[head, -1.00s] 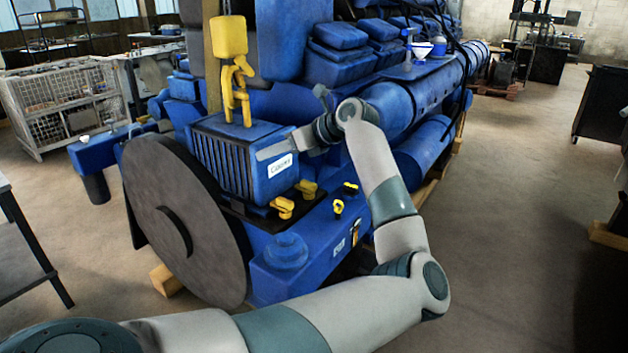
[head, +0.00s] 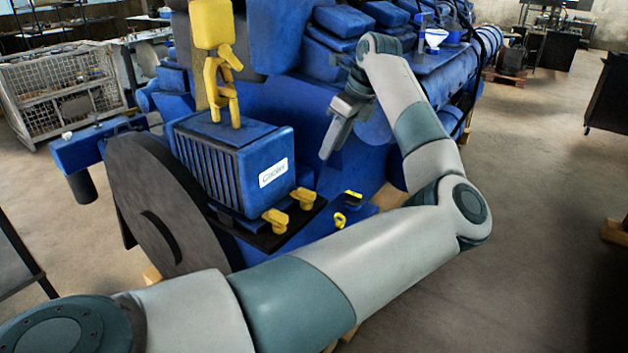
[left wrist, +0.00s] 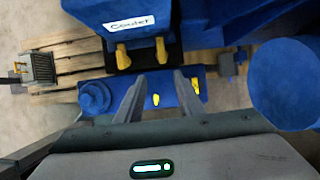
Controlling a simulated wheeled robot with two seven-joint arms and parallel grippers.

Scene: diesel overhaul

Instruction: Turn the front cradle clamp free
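The blue cooler box (head: 240,165), labelled "Cooler", sits on a black cradle (head: 268,240). Two yellow clamps show at the cradle's right edge: a nearer one (head: 275,220) and a farther one (head: 303,198). I cannot tell for sure which is the front one. In the left wrist view both clamps (left wrist: 123,57) (left wrist: 161,50) show beyond the fingertips. My left gripper (head: 328,152) points downward, right of the cooler and above the clamps' level. In the left wrist view its fingers (left wrist: 158,82) are apart, with nothing held. My right gripper is not in view.
Two small yellow parts (head: 340,220) (head: 353,197) sit on the blue ledge right of the cradle. A large dark flywheel (head: 155,210) is at left. Open floor (head: 540,170) lies to the right.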

